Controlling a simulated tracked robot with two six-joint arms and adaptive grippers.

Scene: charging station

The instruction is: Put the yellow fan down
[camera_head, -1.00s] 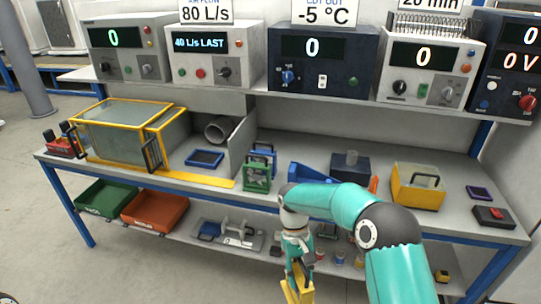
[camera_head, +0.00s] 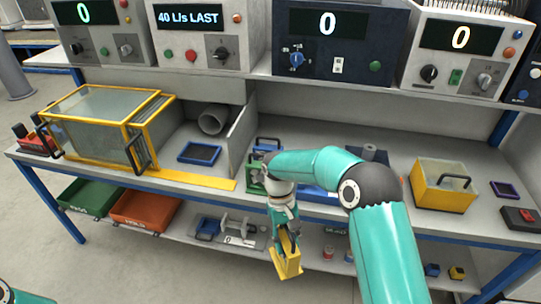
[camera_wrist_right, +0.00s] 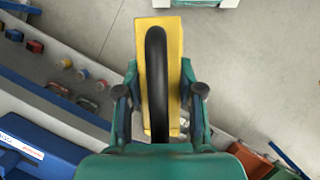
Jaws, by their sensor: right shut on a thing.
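The yellow fan (camera_head: 288,266) hangs below my right gripper (camera_head: 284,232), in front of the bench's front edge and lower shelf. In the right wrist view the yellow fan (camera_wrist_right: 174,35) has a black handle along it. The right gripper's two fingers (camera_wrist_right: 160,95) are shut on it from both sides. The fan looks clear of the bench and shelf. My left gripper is not in view.
A green frame-like thing (camera_head: 255,180) stands on the bench, partly hidden by my right arm. A yellow-framed glass box (camera_head: 95,125) is at left, with a yellow strip (camera_head: 200,180) beside it. Green (camera_head: 92,205) and red (camera_head: 145,212) bins sit on the lower shelf (camera_head: 185,240).

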